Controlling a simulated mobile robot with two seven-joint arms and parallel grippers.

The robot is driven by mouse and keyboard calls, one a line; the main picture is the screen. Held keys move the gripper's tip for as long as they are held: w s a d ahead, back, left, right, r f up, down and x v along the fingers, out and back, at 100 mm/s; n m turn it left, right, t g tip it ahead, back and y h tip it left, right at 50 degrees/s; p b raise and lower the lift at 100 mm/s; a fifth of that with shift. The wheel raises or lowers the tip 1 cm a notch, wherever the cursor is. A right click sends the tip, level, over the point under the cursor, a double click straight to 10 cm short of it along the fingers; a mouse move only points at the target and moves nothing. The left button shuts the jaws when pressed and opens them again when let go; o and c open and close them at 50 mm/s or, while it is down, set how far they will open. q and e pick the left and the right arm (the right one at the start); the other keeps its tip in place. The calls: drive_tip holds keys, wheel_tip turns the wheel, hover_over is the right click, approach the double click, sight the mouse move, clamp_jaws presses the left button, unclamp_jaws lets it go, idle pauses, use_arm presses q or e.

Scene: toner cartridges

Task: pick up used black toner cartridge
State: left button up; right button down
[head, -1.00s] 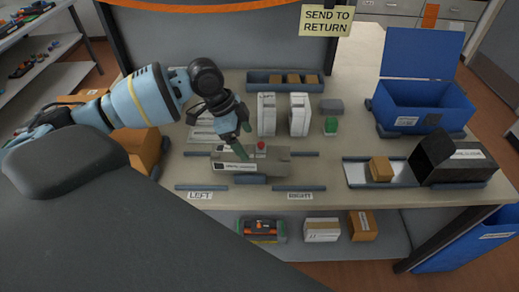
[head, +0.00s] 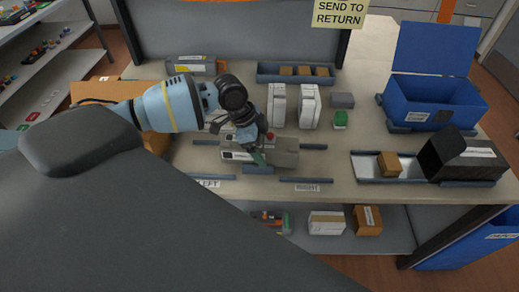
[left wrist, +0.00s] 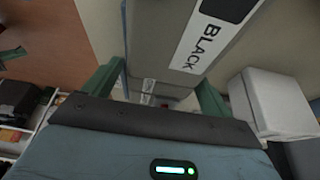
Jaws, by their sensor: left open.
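A long grey cartridge (head: 287,153) with a white label lies on the table, in front of the upright white boxes. In the left wrist view the grey body (left wrist: 160,60) shows a label reading BLACK, and it lies between and beyond the two green fingertips. My left gripper (head: 258,146) is open over the left half of the cartridge, pointing down. It also shows open in the left wrist view (left wrist: 157,92). Whether the fingers touch the cartridge cannot be told. The arm hides part of it. I cannot tell from its surface that it is used. My right gripper is out of view.
Two white boxes (head: 309,106) stand just behind the cartridge. A blue-grey tray (head: 262,77) is at the back and a blue bin (head: 440,105) at the right. A black open box (head: 458,158) stands by a slide with a brown box (head: 389,164). Low rails (head: 302,181) lie in front.

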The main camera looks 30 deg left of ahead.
use_arm(q)
drive_tip(key=shift+d+f, duration=0.1)
drive_tip(key=shift+f, duration=0.2)
drive_tip(key=shift+c, duration=0.5)
drive_tip(key=c, duration=1.2)
drive_tip(key=shift+r, duration=0.1)
drive_tip(key=shift+r, duration=0.15)
